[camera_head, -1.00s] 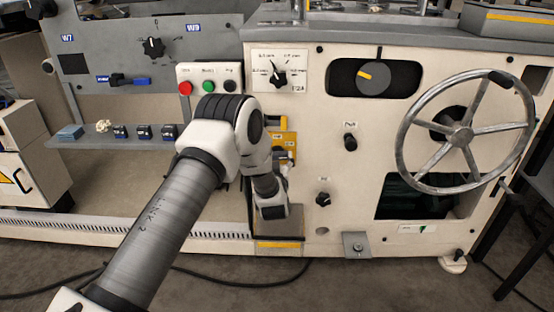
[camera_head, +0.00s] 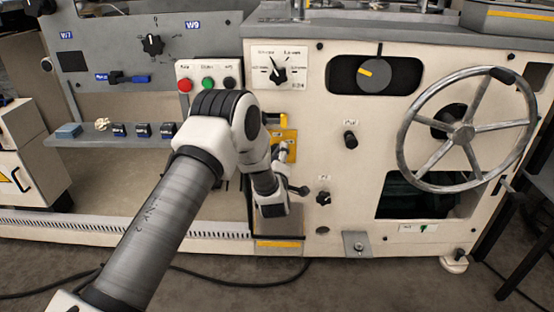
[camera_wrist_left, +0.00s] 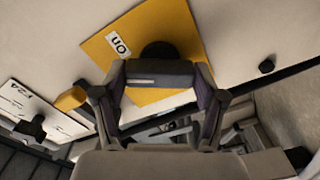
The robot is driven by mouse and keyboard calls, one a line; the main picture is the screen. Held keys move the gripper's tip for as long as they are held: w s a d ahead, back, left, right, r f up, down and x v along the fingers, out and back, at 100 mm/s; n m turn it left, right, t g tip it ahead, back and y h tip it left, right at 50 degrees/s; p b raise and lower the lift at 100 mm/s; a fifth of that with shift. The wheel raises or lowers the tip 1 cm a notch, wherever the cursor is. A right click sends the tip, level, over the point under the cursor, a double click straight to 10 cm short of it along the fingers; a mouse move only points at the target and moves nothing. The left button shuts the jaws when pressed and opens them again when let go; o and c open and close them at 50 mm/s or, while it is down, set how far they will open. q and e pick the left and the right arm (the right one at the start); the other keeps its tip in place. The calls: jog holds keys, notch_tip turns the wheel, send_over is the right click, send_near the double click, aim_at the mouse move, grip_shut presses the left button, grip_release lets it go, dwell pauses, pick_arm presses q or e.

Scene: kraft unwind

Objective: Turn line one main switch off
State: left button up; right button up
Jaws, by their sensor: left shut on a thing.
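The main switch's yellow plate (camera_head: 289,134) is on the cream machine front, partly hidden by my left arm. In the left wrist view the yellow plate (camera_wrist_left: 130,38) carries a white "ON" label (camera_wrist_left: 119,45). A round black part of the switch (camera_wrist_left: 160,50) shows just beyond the fingertips. My left gripper (camera_wrist_left: 160,88) is at the plate, with a dark grey bar, seemingly the switch handle (camera_wrist_left: 160,70), between its fingers. The handle's exact angle is hard to tell. In the head view the left gripper (camera_head: 283,150) is small and partly covered by its own wrist.
A button box with red, green and black buttons (camera_head: 208,84) is at the upper left of the switch. A dial plate (camera_head: 279,68) is above it. Small black knobs (camera_head: 350,139) and a large handwheel (camera_head: 466,130) are to the right.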

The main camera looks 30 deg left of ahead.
pick_arm(q)
jog(key=n+b, duration=0.2)
jog(key=n, duration=0.4)
dwell(0.5)
jog(key=o, duration=1.1)
jog(key=shift+o, duration=0.2)
jog(key=shift+s, duration=0.1)
jog(key=v, duration=1.2)
jog(key=shift+f, duration=0.1)
